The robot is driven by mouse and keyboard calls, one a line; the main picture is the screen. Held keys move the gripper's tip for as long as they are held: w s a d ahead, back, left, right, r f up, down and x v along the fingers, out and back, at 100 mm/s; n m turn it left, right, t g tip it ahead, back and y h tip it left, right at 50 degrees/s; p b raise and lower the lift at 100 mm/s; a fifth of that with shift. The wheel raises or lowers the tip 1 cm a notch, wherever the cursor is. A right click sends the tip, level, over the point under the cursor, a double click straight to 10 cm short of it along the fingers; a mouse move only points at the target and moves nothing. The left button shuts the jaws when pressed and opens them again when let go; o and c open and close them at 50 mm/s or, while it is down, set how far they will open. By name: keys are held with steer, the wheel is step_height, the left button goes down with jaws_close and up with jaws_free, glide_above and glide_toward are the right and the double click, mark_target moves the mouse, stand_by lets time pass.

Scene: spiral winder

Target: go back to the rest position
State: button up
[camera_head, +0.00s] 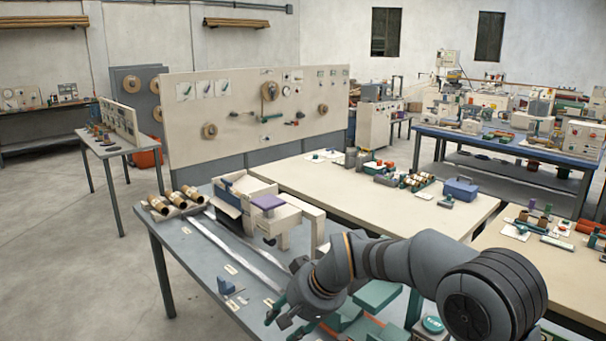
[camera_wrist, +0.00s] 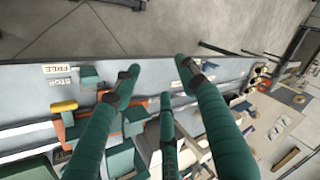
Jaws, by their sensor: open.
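My gripper (camera_head: 284,312) is at the lower middle of the head view, at the end of my bent arm. It appears above the front part of the grey winder table (camera_head: 185,262). In the wrist view its green fingers (camera_wrist: 158,80) are spread apart, with nothing visible between them. Beyond the fingers lies the table, with the labels FREE (camera_wrist: 57,69) and STOP (camera_wrist: 61,82), a yellow-topped part (camera_wrist: 64,106) and a green block (camera_wrist: 90,76). Whether any finger touches these parts cannot be told.
A cream machine (camera_head: 292,218) with a purple block (camera_head: 268,202) stands on the table, with cardboard tubes (camera_head: 160,207) behind left. Green parts (camera_head: 376,295) lie close to my arm. A small blue part (camera_head: 225,285) is left of my gripper. Open floor (camera_head: 70,260) lies left.

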steer(key=shift+s+a+f+n, duration=0.15)
steer(key=shift+s+n, duration=0.45)
steer(key=shift+s, duration=1.3)
